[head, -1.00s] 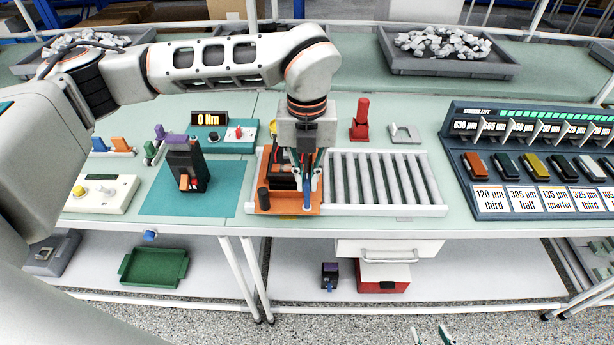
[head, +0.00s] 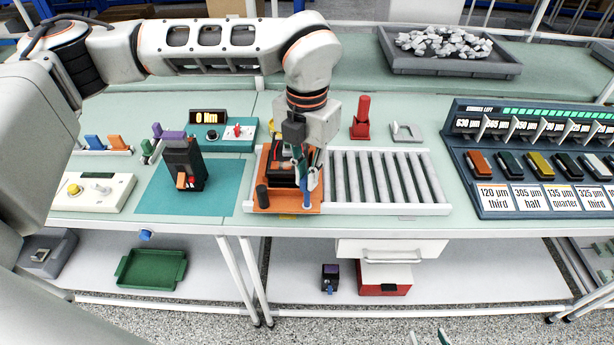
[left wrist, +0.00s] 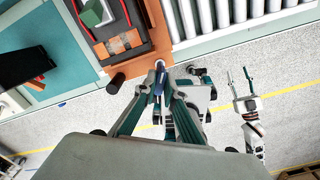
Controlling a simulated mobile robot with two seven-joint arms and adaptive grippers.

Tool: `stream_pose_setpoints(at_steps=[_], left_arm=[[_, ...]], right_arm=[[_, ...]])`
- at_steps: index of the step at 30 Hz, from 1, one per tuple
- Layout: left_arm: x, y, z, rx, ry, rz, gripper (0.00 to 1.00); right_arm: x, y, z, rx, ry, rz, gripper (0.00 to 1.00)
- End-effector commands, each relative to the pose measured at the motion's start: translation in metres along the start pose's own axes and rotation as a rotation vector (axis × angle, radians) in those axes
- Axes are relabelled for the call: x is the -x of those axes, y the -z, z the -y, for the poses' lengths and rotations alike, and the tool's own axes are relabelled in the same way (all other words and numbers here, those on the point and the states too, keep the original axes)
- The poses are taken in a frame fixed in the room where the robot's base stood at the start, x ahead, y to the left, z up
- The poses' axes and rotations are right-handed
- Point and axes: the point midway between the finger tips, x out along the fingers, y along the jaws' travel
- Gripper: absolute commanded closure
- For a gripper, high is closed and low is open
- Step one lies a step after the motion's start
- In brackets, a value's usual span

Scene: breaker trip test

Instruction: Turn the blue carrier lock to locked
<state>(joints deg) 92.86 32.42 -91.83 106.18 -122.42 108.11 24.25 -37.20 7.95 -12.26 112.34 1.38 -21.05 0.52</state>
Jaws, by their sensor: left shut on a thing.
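The orange carrier (head: 285,208) sits at the left end of the roller conveyor, with a dark device (head: 281,176) on it. The blue carrier lock (head: 307,197) is at its front right and is mostly covered by my fingers. My left gripper (head: 309,186) points down there and is shut on the lock. In the left wrist view the blue lock (left wrist: 158,84) shows between the fingertips, by the edge of the carrier (left wrist: 116,69). Its exact angle is hard to read. My right gripper (head: 429,335) is at the bottom edge, open and empty, away from the bench.
A black cylinder (head: 262,195) stands on the carrier, left of my gripper. A dark device (head: 184,165) stands on the teal mat (head: 226,180). The rollers (head: 385,180) are clear. A red stand (head: 361,118) is behind them, and a label rack (head: 530,160) is at right.

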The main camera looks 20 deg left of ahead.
Motion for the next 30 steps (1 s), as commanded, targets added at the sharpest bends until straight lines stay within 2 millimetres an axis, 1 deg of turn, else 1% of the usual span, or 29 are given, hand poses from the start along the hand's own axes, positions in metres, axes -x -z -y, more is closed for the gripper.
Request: stream_pose_setpoints(at_steps=[3, 11, 21, 30], left_arm=[[0.0001, -0.0004, -0.0004, -0.112, -0.002, 0.001, 1.00], [0.0007, -0.0006, -0.0002, -0.358, -0.001, 0.002, 1.00], [0.0013, -0.0005, -0.0001, -0.676, -0.002, 0.002, 1.00], [0.0013, -0.0006, 0.0000, -0.899, -0.001, 0.002, 1.00]], right_arm=[[-0.0018, -0.0046, 0.0001, 0.001, 0.000, 0.004, 0.60], [-0.0026, -0.0060, -0.0002, 0.001, -0.001, 0.004, 0.60], [-0.0013, -0.0004, -0.0014, 0.002, -0.002, -0.003, 0.60], [0.0001, 0.0028, -0.0021, 0.002, -0.003, -0.005, 0.60]])
